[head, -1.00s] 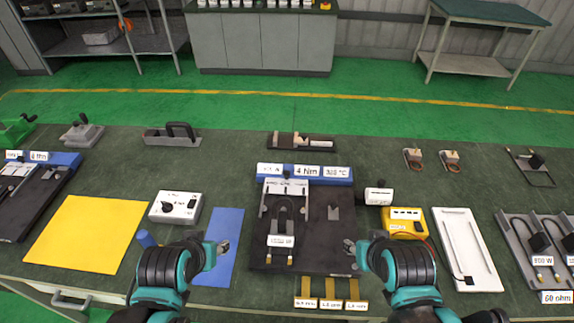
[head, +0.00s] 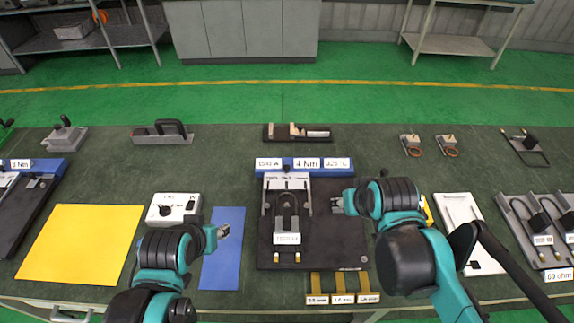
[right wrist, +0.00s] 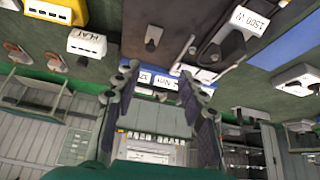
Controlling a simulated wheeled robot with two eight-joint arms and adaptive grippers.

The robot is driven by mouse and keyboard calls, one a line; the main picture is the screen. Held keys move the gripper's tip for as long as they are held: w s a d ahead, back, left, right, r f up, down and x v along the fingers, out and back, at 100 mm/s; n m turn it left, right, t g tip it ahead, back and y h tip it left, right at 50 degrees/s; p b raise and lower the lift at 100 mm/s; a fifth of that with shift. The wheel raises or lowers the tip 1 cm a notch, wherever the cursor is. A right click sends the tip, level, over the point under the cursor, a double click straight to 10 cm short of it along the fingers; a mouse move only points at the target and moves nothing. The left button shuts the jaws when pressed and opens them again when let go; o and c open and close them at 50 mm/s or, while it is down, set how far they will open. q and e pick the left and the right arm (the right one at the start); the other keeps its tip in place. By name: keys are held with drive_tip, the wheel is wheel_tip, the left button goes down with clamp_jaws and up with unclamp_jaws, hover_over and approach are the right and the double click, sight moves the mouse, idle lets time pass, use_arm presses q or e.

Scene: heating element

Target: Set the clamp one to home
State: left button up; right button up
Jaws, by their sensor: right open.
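The fixture is a black base plate (head: 320,255) with a blue label strip (head: 305,165) along its far edge. A grey plate with a small dark lever (head: 287,183) sits on its left half, above the looped heating element with a 1500 W tag (head: 287,239). My right gripper (head: 338,205) is over the right half of the plate and hides what lies under it. In the right wrist view my open right gripper (right wrist: 158,76) has nothing between its fingers; a small grey clamp piece (right wrist: 153,38) stands on the plate beyond them. My left gripper (head: 222,231) is over the blue mat, its jaw opening unclear.
A white switch box (head: 174,207), blue mat (head: 222,265) and yellow mat (head: 80,240) lie left. A white tagged block (right wrist: 87,42) and yellow meter (right wrist: 48,10) are near the right gripper. Brass strips (head: 342,283) lie at the front edge.

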drive_tip(key=w+a+n+g, duration=0.1)
drive_tip(key=w+a, duration=0.2)
drive_tip(key=w, duration=0.2)
drive_tip(key=w+a+n, duration=0.1)
drive_tip(key=w+a, duration=0.2)
drive_tip(key=w, duration=0.3)
drive_tip(key=n+g+y, duration=0.1)
approach(287, 167)
drive_tip(key=shift+n, duration=0.3)
drive_tip(key=b+x, duration=0.3)
drive_tip(key=x, duration=0.5)
drive_tip(key=shift+w+a+f, duration=0.1)
drive_tip(key=shift+w+f, duration=0.15)
clamp_jaws()
drive_tip(key=shift+s, duration=0.15)
